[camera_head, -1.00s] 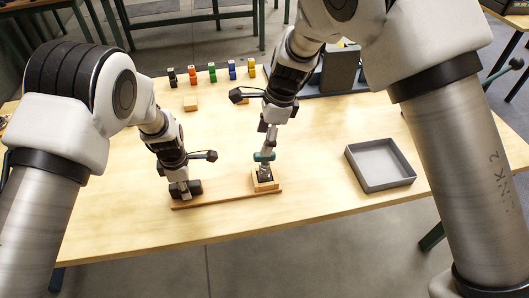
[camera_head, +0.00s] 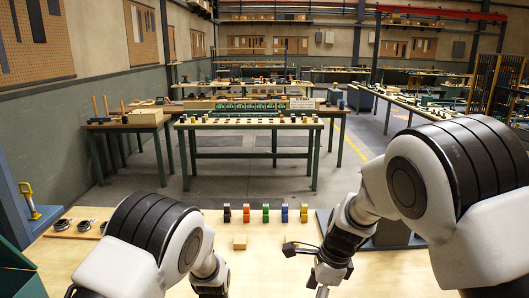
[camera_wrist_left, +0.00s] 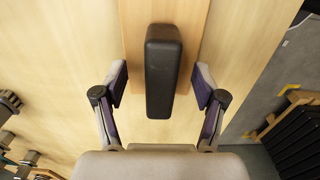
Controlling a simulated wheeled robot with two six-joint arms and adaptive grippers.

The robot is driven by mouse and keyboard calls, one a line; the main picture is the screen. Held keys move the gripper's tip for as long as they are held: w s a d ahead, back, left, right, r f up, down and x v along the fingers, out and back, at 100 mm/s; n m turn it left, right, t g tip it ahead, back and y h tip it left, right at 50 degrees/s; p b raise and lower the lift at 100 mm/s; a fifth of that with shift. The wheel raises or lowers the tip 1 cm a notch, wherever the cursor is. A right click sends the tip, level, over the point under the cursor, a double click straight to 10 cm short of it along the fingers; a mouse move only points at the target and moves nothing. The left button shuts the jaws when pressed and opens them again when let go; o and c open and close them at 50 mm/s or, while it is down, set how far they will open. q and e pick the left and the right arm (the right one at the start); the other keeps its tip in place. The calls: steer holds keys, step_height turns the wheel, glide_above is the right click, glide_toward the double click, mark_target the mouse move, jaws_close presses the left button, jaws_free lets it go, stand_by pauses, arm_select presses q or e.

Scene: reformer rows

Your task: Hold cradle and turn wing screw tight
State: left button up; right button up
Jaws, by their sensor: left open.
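In the left wrist view my left gripper (camera_wrist_left: 158,85) is open, with one finger on each side of a black block-shaped handle (camera_wrist_left: 163,70). Both fingers stand apart from the handle. The handle sits on a light wooden board (camera_wrist_left: 202,20) that runs away from the gripper. The cradle and wing screw are out of view now; the head view looks too high to show them. My left gripper is also out of the head view.
Several coloured small blocks (camera_head: 265,213) stand in a row on the worktable (camera_head: 405,272), with a wooden block (camera_head: 240,242) in front. A grey stand (camera_head: 390,232) is behind my right arm. Black rings (camera_head: 84,226) lie at the left. Other workbenches (camera_head: 250,122) stand farther back.

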arm_select(q)
steer(key=shift+r+p, duration=2.75)
steer(key=shift+r, duration=1.25)
steer(key=shift+f, duration=0.1)
